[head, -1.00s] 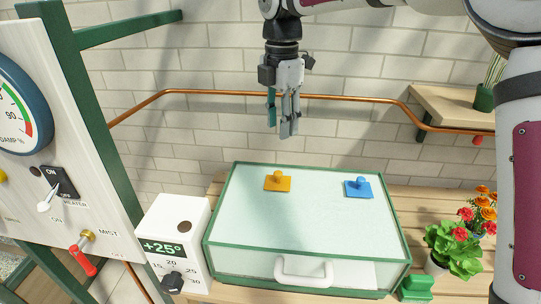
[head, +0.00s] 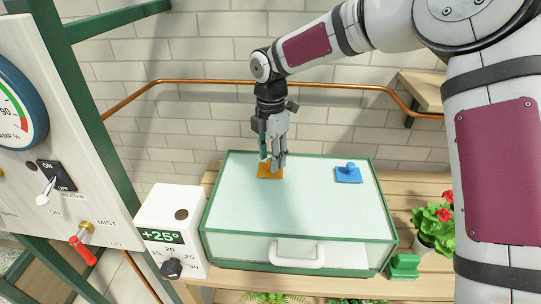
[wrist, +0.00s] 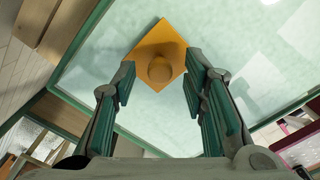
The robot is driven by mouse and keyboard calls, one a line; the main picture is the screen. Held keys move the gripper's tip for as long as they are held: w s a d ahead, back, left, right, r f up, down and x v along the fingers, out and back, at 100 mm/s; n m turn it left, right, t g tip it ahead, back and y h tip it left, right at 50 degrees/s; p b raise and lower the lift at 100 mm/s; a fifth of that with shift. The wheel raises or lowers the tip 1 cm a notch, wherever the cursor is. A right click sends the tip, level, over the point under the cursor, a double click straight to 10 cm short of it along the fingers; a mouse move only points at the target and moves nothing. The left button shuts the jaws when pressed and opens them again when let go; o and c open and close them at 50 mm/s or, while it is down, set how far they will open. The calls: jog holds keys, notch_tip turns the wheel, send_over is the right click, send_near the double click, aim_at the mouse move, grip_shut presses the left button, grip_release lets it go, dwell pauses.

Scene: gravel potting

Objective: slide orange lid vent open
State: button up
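The orange lid vent (head: 270,172) is a flat square plate with a round knob, lying on the pale glass lid of the green-framed box (head: 302,207). In the wrist view the orange vent (wrist: 172,42) lies ahead of the fingertips, with its knob centred between the two fingers. My gripper (head: 273,158) is just above the vent in the head view and partly hides its knob. The blue vent (head: 348,174) sits on the lid to the right.
A white thermostat box (head: 170,225) stands left of the green-framed box. A control panel (head: 55,140) with switches is at far left. A red-flowered plant (head: 437,225) and a small green block (head: 403,266) are at right. A copper pipe (head: 340,86) runs along the wall behind.

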jog(key=shift+f, duration=0.2)
jog(key=shift+c, duration=0.4)
grip_shut()
jog(key=a+b, duration=0.1)
jog(key=a, duration=0.1)
jog(key=a+b, duration=0.2)
jog(key=a, duration=0.1)
jog(key=shift+w+f, duration=0.1)
jog(key=shift+w, duration=0.1)
jog(key=shift+s+a+r, duration=0.1)
jog(key=shift+a+r, duration=0.1)
jog(key=shift+a, duration=0.3)
jog(key=shift+o, duration=0.4)
grip_release()
jog(key=shift+a, duration=0.15)
